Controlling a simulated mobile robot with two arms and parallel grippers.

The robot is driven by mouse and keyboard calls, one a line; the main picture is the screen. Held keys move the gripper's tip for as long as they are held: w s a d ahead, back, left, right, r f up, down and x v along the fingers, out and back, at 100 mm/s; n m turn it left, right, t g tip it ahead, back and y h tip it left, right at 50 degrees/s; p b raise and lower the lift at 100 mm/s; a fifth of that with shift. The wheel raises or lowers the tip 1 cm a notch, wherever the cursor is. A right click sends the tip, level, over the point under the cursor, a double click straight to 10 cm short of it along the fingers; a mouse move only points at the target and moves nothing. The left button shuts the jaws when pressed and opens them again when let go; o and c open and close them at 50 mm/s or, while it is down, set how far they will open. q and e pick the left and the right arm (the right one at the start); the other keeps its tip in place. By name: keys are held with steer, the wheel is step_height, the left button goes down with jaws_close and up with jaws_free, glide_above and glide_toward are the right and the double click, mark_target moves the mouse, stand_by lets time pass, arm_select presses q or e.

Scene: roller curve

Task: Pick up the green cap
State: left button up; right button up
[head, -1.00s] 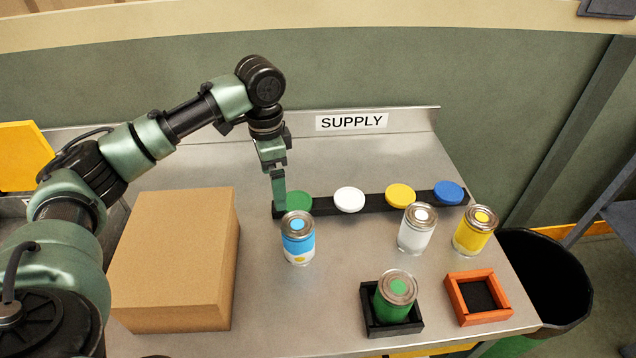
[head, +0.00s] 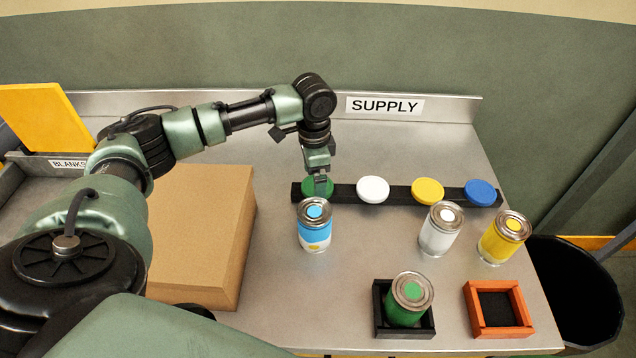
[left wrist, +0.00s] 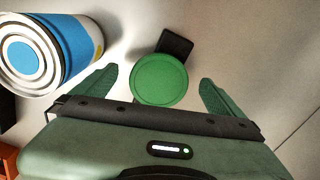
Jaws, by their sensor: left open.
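The green cap (head: 312,187) is a flat disc at the left end of a black rack bar on the metal table. In the left wrist view the green cap (left wrist: 160,80) lies between the two spread fingers, with a gap on each side. My left gripper (head: 318,188) points down over the cap in the head view and partly hides it. It also shows in the left wrist view (left wrist: 158,92), open and empty. My right gripper is not in view.
White (head: 373,190), yellow (head: 427,191) and blue (head: 482,192) caps sit along the black bar (head: 345,195). A blue-and-white can (head: 314,228) stands close in front of the green cap. A cardboard box (head: 200,240) is at left; a black tray (head: 383,322) holds a green-labelled can.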

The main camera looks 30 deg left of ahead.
arm_select(q)
steer(key=shift+s, duration=0.1)
steer(key=shift+c, duration=0.3)
steer(key=shift+f, duration=0.1)
steer(key=c, duration=1.2)
steer(key=shift+c, duration=0.2)
